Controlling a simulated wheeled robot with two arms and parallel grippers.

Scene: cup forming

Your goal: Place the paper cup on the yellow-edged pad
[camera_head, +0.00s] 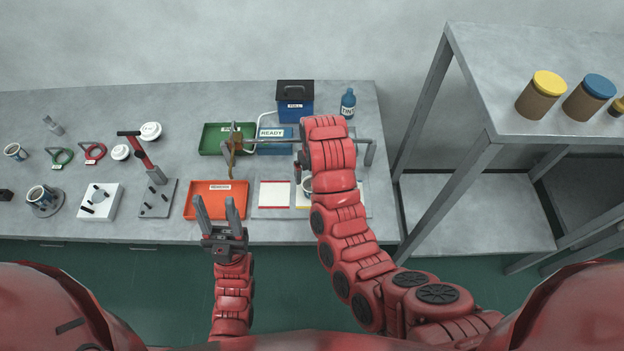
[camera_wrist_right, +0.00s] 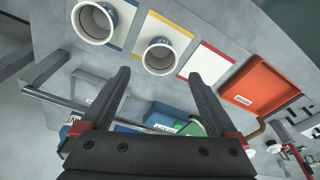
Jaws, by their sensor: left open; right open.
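A paper cup (camera_wrist_right: 160,55) with a white rim and dark blue side stands on the yellow-edged pad (camera_wrist_right: 146,24), toward its inner side. In the right wrist view it shows just beyond and between the fingertips of my open, empty right gripper (camera_wrist_right: 158,75); I cannot tell if they touch. In the head view the cup (camera_head: 307,184) and the pad (camera_head: 302,200) are partly hidden by my right arm. A second cup (camera_wrist_right: 95,20) stands left of it in the wrist view. My left gripper (camera_head: 221,205) is open and empty in front of the orange tray.
A red-edged white pad (camera_head: 275,194) is bare beside the yellow-edged one. The orange tray (camera_head: 213,212), green tray (camera_head: 213,138), blue READY tray (camera_head: 268,148) and blue bin (camera_head: 295,105) stand nearby. A metal rail (camera_head: 368,147) runs behind the pads. A shelf (camera_head: 490,80) stands at right.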

